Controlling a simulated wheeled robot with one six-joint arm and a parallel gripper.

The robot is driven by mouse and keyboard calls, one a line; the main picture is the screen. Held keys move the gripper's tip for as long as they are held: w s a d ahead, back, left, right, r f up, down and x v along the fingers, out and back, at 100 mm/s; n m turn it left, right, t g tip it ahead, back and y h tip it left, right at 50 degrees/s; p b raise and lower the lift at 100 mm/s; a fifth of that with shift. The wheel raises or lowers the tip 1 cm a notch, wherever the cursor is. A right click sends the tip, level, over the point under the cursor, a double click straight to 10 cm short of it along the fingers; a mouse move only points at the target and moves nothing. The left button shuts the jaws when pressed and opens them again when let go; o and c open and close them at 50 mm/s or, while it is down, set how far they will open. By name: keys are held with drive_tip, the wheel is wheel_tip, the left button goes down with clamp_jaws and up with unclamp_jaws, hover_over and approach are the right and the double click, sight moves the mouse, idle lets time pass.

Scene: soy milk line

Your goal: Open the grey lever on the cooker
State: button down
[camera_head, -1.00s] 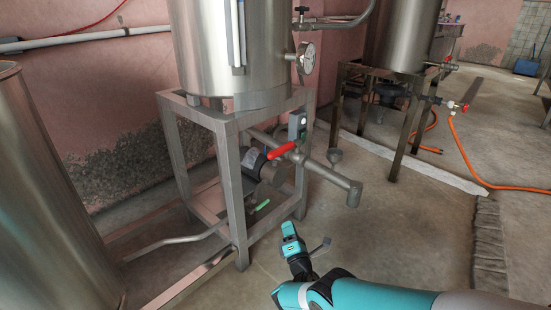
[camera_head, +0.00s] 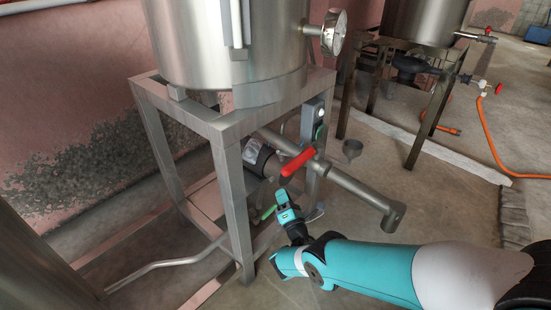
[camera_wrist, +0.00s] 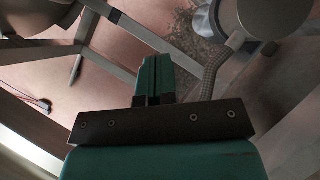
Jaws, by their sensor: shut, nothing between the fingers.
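The cooker (camera_head: 225,45) is a steel vessel on a square metal stand in the head view. I cannot clearly pick out a grey lever on it. A red lever (camera_head: 297,162) sits on the pipe (camera_head: 355,185) at the stand's right side. My gripper (camera_head: 287,198) is teal, just below the red lever in the picture; whether it touches anything there I cannot tell. In the wrist view my gripper (camera_wrist: 153,72) has its two green fingers together, with nothing between them.
The stand's front leg (camera_head: 234,200) is left of my gripper. The pipe's open end (camera_head: 394,217) juts out to the right, above my arm in the picture. A pressure gauge (camera_head: 334,32) is on the vessel. A second stand (camera_head: 430,110) is behind at right.

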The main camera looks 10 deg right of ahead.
sight(284, 153)
drive_tip(key=d+r+b+x, duration=0.1)
drive_tip(key=b+x, duration=1.1)
drive_tip(key=b, duration=0.5)
drive_tip(key=shift+s+d+r+b, duration=0.2)
drive_tip(key=shift+d+r+b, duration=0.1)
drive_tip(key=shift+d, duration=0.5)
